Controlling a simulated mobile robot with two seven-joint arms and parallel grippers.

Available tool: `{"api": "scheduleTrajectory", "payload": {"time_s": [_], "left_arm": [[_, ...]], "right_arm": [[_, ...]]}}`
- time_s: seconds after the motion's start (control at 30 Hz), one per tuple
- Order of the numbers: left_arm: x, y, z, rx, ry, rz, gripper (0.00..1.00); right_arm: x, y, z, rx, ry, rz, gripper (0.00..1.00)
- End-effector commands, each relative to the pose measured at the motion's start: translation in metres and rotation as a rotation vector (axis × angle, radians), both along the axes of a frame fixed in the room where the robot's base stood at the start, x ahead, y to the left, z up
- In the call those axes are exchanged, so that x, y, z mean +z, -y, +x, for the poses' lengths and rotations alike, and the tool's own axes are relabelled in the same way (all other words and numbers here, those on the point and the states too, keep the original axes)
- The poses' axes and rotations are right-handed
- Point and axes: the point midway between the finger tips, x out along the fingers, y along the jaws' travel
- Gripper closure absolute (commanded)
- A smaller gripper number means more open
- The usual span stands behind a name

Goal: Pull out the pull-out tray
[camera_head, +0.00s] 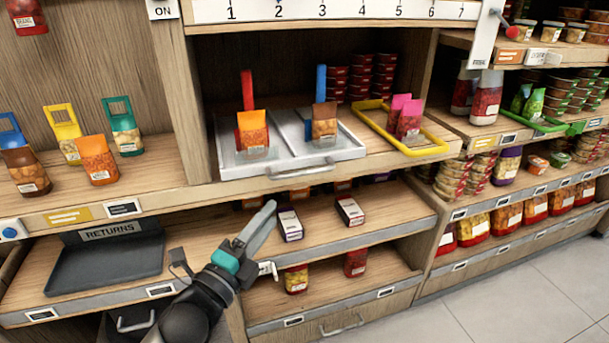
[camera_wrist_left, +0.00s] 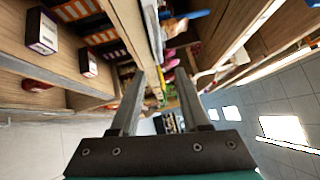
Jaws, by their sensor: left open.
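The grey pull-out tray (camera_head: 348,152) sits in the upper middle compartment, under the number strip. A metal bar handle (camera_head: 300,171) is on the front below it. An orange packet (camera_head: 252,133) and a brown packet (camera_head: 319,122) stand on the tray, beside red and blue upright pieces. My left gripper (camera_head: 262,216) is in front of the shelves, below and left of the handle in the picture, apart from it. In the left wrist view its two fingers (camera_wrist_left: 160,88) are spread with nothing held between them. My right gripper is in neither view.
A yellow-rimmed tray (camera_head: 432,151) with pink packets is right of the grey tray. Boxes (camera_head: 290,223) stand on the lower shelf near my left gripper. A dark returns tray (camera_head: 108,262) lies at lower left. Clear floor (camera_head: 510,285) is at lower right.

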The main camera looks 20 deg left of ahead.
Motion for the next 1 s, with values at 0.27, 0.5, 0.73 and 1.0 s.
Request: {"api": "scheduleTrajectory", "payload": {"time_s": [0.27, 0.5, 0.73, 1.0], "left_arm": [[0.004, 0.005, 0.028, 0.000, 0.004, 0.002, 0.54], [0.007, 0.011, 0.059, 0.001, 0.000, -0.001, 0.54], [0.010, 0.017, 0.088, 0.002, 0.000, -0.001, 0.54], [0.015, 0.024, 0.121, 0.002, -0.002, -0.002, 0.54]], "right_arm": [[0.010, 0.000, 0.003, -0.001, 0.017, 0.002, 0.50], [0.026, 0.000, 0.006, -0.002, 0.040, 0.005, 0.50], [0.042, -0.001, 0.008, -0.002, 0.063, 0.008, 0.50], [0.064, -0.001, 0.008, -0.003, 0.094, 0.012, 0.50]]}}
